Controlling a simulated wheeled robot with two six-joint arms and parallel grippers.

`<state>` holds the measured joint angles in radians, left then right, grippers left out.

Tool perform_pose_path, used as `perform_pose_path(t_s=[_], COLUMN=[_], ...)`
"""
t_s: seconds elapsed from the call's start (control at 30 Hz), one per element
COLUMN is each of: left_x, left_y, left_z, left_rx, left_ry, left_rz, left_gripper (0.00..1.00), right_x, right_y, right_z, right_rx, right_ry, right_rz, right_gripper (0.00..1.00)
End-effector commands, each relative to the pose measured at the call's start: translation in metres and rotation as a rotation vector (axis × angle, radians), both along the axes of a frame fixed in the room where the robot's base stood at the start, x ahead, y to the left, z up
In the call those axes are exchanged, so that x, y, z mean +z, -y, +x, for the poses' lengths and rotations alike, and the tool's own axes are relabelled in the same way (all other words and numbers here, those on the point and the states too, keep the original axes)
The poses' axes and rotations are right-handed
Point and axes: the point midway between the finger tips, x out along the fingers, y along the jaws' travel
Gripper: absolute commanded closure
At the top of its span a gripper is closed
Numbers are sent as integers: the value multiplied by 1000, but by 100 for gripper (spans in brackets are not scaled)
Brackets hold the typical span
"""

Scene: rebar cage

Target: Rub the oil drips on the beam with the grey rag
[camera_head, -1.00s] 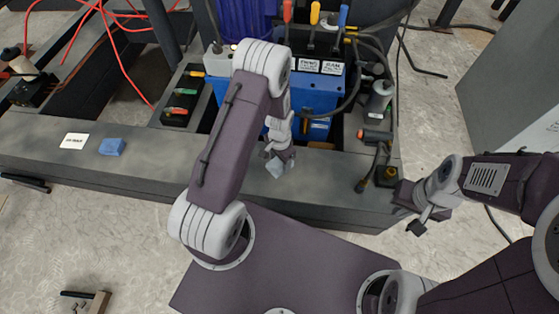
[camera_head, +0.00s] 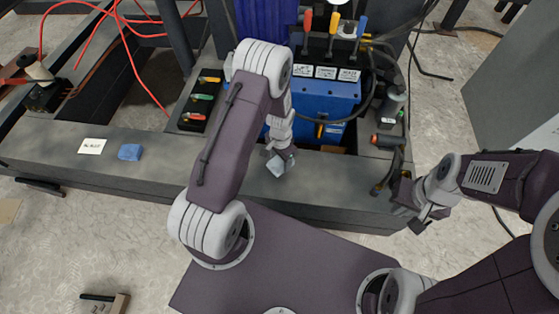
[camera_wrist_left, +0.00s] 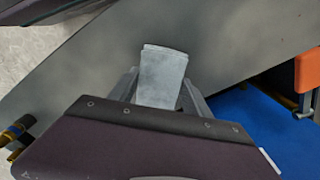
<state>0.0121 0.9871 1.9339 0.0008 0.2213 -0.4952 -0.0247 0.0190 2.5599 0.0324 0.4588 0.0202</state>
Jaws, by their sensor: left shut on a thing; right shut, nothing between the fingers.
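The grey rag (camera_wrist_left: 162,78) is held between the fingers of my left gripper (camera_wrist_left: 163,100). In the head view the left gripper (camera_head: 279,158) is low over the dark grey beam (camera_head: 335,190), with the rag (camera_head: 275,167) at its tip. I cannot tell whether the rag touches the beam. No oil drips can be made out; the gripper and rag may hide some of the beam. My right gripper (camera_head: 425,222) is shut and empty, at the beam's right end.
A blue sponge or cloth (camera_head: 130,152) and a white label card (camera_head: 92,146) lie on the beam's left part. Behind the beam stand a blue box (camera_head: 325,98) with levers and cables, and a tray of coloured-handled tools (camera_head: 200,105). A bottle (camera_head: 391,105) stands right of the box.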

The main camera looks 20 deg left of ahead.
Motion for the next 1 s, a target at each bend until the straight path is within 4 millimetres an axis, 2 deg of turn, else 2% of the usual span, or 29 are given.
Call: perform_pose_path(t_s=[0.03, 0.5, 1.0], left_x=[10, 50, 51], left_y=[1, 5, 6], left_z=[1, 5, 1], left_rx=[0, 2, 34], left_ry=[1, 1, -1], left_rz=[0, 0, 0], left_gripper=[81, 81, 81], right_x=[9, 47, 48], right_y=[0, 0, 0], right_z=[0, 0, 0], right_rx=[0, 0, 0], right_ry=[0, 0, 0], right_rz=[0, 0, 0], right_gripper=[100, 100, 100])
